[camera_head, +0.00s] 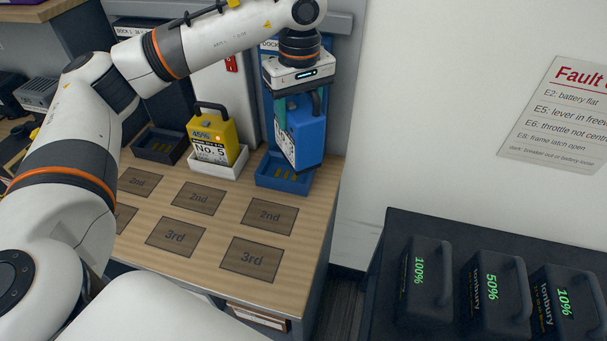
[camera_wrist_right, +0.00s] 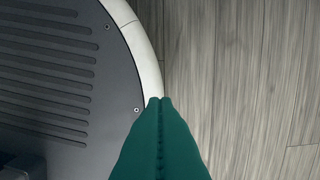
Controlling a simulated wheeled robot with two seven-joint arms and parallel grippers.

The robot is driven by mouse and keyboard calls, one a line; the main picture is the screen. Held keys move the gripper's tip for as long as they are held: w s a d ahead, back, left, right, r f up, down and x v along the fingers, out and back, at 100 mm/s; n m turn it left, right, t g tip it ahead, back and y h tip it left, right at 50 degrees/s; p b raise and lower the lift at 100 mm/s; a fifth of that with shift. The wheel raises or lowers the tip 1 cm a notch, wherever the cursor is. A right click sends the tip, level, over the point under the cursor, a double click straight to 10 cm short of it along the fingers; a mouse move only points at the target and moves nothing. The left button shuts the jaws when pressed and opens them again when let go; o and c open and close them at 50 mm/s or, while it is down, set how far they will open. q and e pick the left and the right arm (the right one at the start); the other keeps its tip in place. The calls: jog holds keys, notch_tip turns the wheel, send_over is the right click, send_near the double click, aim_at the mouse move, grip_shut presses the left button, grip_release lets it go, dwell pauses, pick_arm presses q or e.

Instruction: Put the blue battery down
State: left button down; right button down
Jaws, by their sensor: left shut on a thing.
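The blue battery (camera_head: 309,138) hangs from my left gripper (camera_head: 297,105), whose teal fingers are shut on it near its dark handle. The battery is slightly tilted, and its lower end is over the blue tray (camera_head: 268,184) at the back right of the wooden counter. Contacts show in the tray's front part. I cannot tell whether the battery touches the tray. My right gripper (camera_wrist_right: 161,102) shows in the right wrist view with its teal fingers together and empty, above the floor beside my base.
A yellow battery (camera_head: 212,137) stands in a white tray (camera_head: 229,172) to the left, with an empty dark tray (camera_head: 153,148) beyond. Marked "2nd" and "3rd" spots on the counter (camera_head: 222,215) are bare. Several dark batteries (camera_head: 427,280) stand on a black surface at right.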

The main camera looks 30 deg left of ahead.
pick_arm(q)
jog(key=w+a+r+n+b, duration=0.1)
jog(key=w+a+r+n, duration=0.2)
jog(key=a+r+n, duration=0.4)
notch_tip(320, 180, down, 18)
jog(key=d+n, duration=0.1)
jog(key=n, duration=0.1)
jog(key=shift+f+b, duration=0.2)
jog(key=shift+b, duration=0.1)
jog(key=shift+w+d+f, duration=0.1)
jog(key=shift+d, duration=0.05)
jog(key=c, duration=0.5)
grip_release()
jog(key=shift+f, duration=0.1)
